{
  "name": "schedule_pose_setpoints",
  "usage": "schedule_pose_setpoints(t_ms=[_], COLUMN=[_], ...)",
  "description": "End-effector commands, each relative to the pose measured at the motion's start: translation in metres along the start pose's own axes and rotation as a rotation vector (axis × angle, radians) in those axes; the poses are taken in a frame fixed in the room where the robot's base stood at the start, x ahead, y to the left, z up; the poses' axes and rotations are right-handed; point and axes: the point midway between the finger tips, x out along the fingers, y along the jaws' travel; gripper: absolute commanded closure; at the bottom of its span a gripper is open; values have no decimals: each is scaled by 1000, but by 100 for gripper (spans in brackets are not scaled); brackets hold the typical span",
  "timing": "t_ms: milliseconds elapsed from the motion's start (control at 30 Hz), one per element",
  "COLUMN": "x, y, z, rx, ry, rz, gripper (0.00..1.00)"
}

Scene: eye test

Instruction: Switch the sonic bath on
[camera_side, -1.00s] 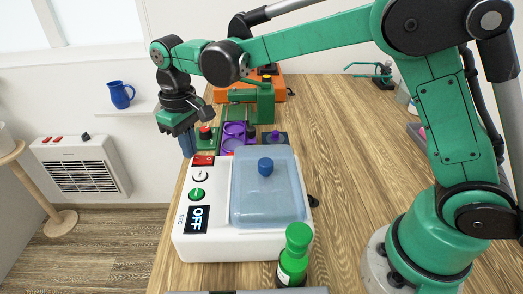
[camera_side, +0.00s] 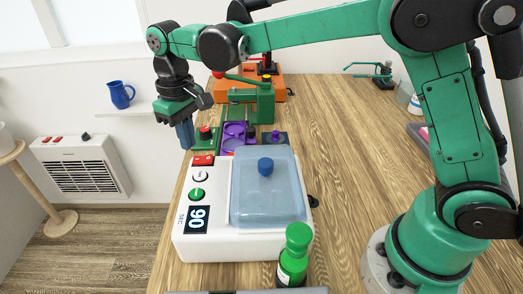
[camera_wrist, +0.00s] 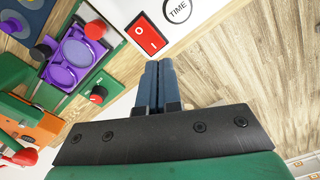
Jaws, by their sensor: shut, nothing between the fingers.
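The sonic bath (camera_side: 225,243) is a white box with a translucent blue lid (camera_side: 268,200) on it, lid knob blue. Its display (camera_side: 197,219) is lit with a two-digit number that looks like 90, beside "SEC". The red rocker switch (camera_side: 203,160) is at the far left corner of its top; it also shows in the wrist view (camera_wrist: 147,36). A white TIME knob (camera_side: 200,176) and a green knob (camera_side: 197,194) sit nearer. My gripper (camera_side: 187,147) is shut and empty, just beyond the switch and apart from it; its fingers also show in the wrist view (camera_wrist: 157,64).
A green bottle (camera_side: 293,258) stands at the bath's near right corner. Behind the bath are a purple tray (camera_side: 233,146), a green device with a red knob (camera_side: 205,132) and an orange device (camera_side: 278,87). The wooden table (camera_side: 345,150) is clear to the right.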

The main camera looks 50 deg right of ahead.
Motion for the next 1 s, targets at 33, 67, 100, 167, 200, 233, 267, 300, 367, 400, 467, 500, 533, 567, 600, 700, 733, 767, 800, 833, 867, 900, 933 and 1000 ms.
schedule_pose_setpoints(t_ms=[33,67,100,167,200,233,267,300,367,400,467,500,533,567,600,700,733,767,800,833,867,900,933,1000], x=[-5,-7,-11,-16,-20,-23,-25,-29,-34,-36,-40,-41,-42,-42,-43,-43,-43,-42,-42,-43,-43,-44,-46,-50], y=[0,0,0,0,0,0,0,0,0,0,0,0,0,0,0,0,0,0,0,0,1,2,4,10], z=[0,0,0,0,0,0,0,0,0,0,0,0,0,0,0,0,0,0,0,0,1,3,5,12], rx=[0,0,0,0,0,0,0,0,0,0,0,0,0,0,0,0,0,0,0,1,2,5,9,23], ry=[0,0,0,0,0,0,0,0,0,0,0,0,0,0,0,0,0,0,0,1,4,11,18,50], rz=[0,0,0,0,0,0,0,0,0,0,0,0,0,0,0,0,0,0,0,0,0,0,0,0], gripper=[100,100,100,100,100,100,100,100,100,100,100,100,100,100,100,100,100,100,100,100,100,100,100,100])
